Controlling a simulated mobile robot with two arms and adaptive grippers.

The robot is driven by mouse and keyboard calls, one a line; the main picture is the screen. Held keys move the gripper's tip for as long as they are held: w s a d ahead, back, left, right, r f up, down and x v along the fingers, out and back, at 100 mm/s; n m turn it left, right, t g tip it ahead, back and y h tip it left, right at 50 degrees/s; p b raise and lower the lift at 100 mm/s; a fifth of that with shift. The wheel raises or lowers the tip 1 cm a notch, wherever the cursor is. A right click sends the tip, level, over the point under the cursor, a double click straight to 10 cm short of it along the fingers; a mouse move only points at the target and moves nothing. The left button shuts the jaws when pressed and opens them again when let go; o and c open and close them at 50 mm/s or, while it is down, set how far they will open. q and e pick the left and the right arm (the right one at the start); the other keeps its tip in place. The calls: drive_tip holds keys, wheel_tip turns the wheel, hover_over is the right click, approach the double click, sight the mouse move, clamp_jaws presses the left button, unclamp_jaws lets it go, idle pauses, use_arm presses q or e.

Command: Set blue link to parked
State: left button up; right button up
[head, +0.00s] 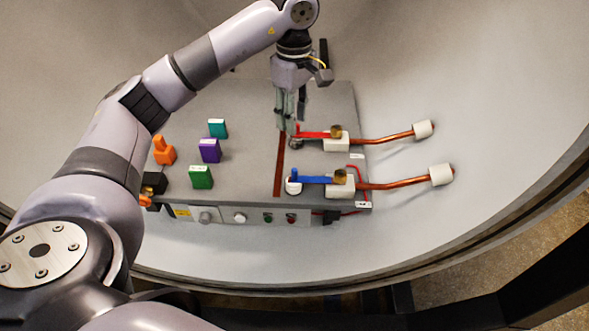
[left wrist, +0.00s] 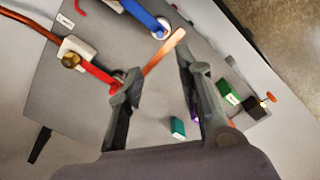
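The blue link (head: 320,180) is a flat blue bar on the grey bench. It runs left from a brass pivot on a white block, and its free end with an upright blue peg lies over a round white post. The red link (head: 314,134) lies similarly behind it. My left gripper (head: 289,126) points down over the red link's free end, which it partly hides. In the left wrist view my gripper (left wrist: 160,65) is open, its left finger beside the end of the red link (left wrist: 98,73). The blue link (left wrist: 146,16) lies beyond the fingers. My right gripper is out of view.
A copper strip (head: 279,168) runs along the bench left of both links. Copper rods with white ends (head: 440,174) extend right. Green (head: 201,177), purple (head: 209,150) and teal (head: 217,128) blocks and an orange piece (head: 163,150) stand at left. The curved chamber wall surrounds the bench.

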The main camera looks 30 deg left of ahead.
sight(295, 169)
use_arm(q)
wheel_tip(295, 169, down, 17)
drive_tip(key=p, duration=0.3)
drive_tip(key=shift+f+p, duration=0.15)
drive_tip(key=shift+p, duration=0.2)
drive_tip(key=shift+d, duration=0.1)
drive_tip(key=shift+c, duration=0.2)
clamp_jaws()
idle(0.3)
